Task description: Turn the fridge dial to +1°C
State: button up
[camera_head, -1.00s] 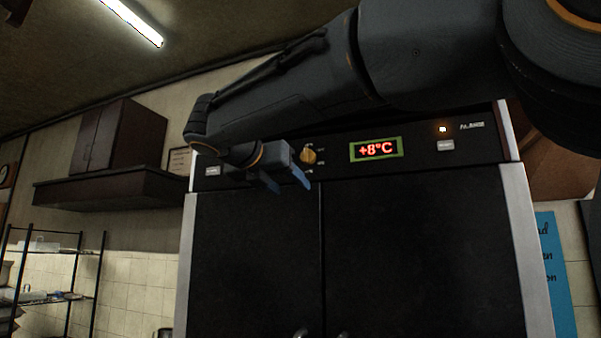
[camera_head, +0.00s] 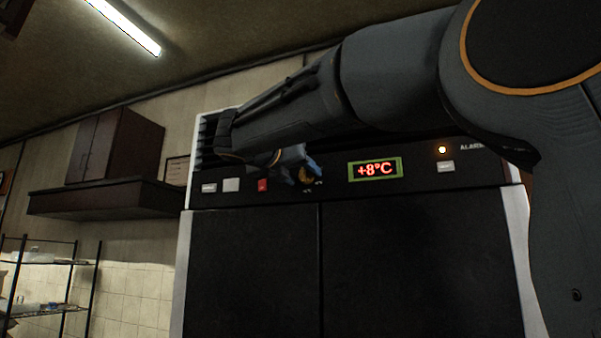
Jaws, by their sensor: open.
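The fridge (camera_head: 250,270) is a tall black two-door unit with a dark control panel along its top. The display (camera_head: 375,169) has a green frame and reads +8°C in red. My gripper (camera_head: 305,172) has blue fingertips and is open, with the fingertips at the dial. I cannot tell whether they touch it or stand around it.
A red switch (camera_head: 263,185) and pale switches (camera_head: 231,185) lie left of the dial. A brown wall cabinet (camera_head: 115,147) and a wire shelf (camera_head: 45,262) stand at the left. My arm covers the upper right.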

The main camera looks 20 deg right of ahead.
jog(key=c, duration=1)
jog(key=shift+c, duration=0.2)
